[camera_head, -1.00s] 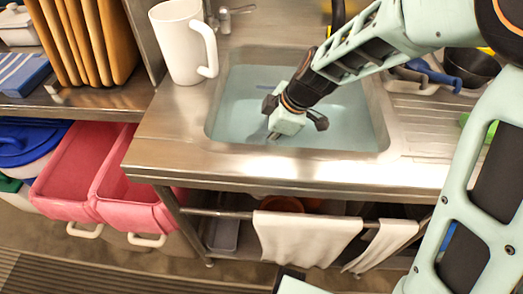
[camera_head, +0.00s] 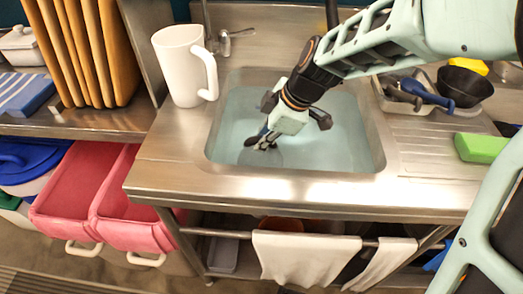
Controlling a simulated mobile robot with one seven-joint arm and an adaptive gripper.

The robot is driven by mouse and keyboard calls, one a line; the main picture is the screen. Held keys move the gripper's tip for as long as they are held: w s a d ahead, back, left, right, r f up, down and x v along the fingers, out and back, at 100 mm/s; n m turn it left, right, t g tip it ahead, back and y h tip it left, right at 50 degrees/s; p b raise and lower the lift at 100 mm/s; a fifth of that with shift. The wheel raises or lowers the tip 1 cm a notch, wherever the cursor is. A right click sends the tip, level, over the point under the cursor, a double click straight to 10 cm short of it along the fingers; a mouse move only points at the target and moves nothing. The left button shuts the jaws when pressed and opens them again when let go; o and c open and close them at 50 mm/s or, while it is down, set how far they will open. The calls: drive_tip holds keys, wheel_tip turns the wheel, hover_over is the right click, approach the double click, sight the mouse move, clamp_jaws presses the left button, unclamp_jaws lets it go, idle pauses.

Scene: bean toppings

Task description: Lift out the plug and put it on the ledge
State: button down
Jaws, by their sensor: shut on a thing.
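The sink (camera_head: 215,150) holds pale blue water. My gripper (camera_head: 265,142) reaches down into it from the upper right, fingers pointing down and left. It is shut on the plug (camera_head: 262,158), which shows only as a faint grey round shape at and below the fingertips. The plug's edges are blurred by the water and partly hidden by the fingers. I cannot tell how far it is off the sink floor. The steel ledge (camera_head: 165,150) runs around the sink and is bare at its left front.
A white mug (camera_head: 178,65) stands on the steel left of the sink, near the tap (camera_head: 225,42). A green sponge (camera_head: 480,148), a black bowl (camera_head: 465,86) and blue-handled utensils (camera_head: 425,92) are on the right. White cloths (camera_head: 305,258) hang below the front edge.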

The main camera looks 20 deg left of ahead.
wheel_tip(320, 180, up, 5)
drive_tip(key=shift+f+p, duration=0.2)
drive_tip(key=shift+p, duration=0.4)
wheel_tip(320, 180, up, 7)
drive_tip(key=p, duration=0.4)
drive_tip(key=shift+f, duration=0.15)
wheel_tip(320, 180, up, 9)
drive_tip(key=p, duration=0.5)
drive_tip(key=shift+f+p, duration=0.15)
drive_tip(key=shift+p, duration=0.15)
